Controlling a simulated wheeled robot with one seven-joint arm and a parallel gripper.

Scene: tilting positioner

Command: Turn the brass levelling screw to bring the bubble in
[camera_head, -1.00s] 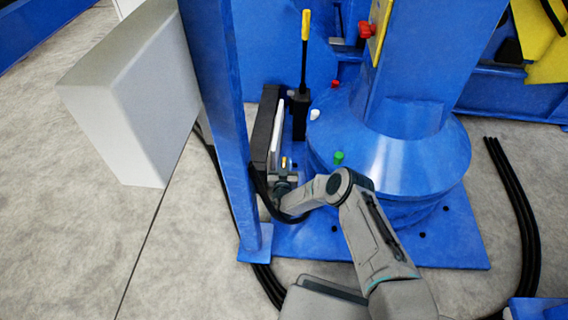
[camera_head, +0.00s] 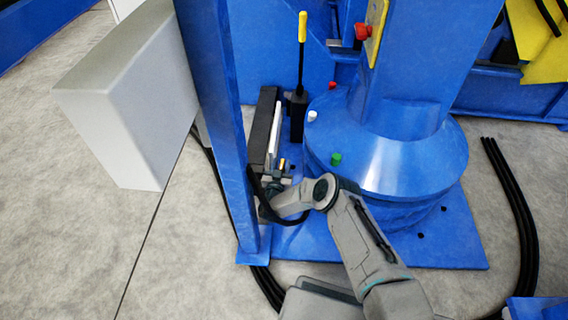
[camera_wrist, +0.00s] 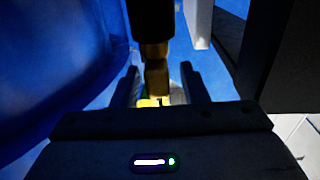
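The brass screw (camera_wrist: 157,76) hangs below a dark cylinder in the wrist view. My gripper (camera_wrist: 158,78) is open, with one finger on each side of the screw and gaps visible between. A small yellow piece (camera_wrist: 149,102) shows beyond the gripper body; I cannot tell whether it is the bubble vial, and no bubble is readable. In the head view a small brass-coloured piece (camera_head: 283,163) shows just above my gripper, which is partly hidden by my wrist beside the blue post.
The blue post (camera_head: 222,130) stands close left of my arm. A black lever with a yellow grip (camera_head: 302,27) stands behind. Black cables (camera_head: 512,205) lie on the floor.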

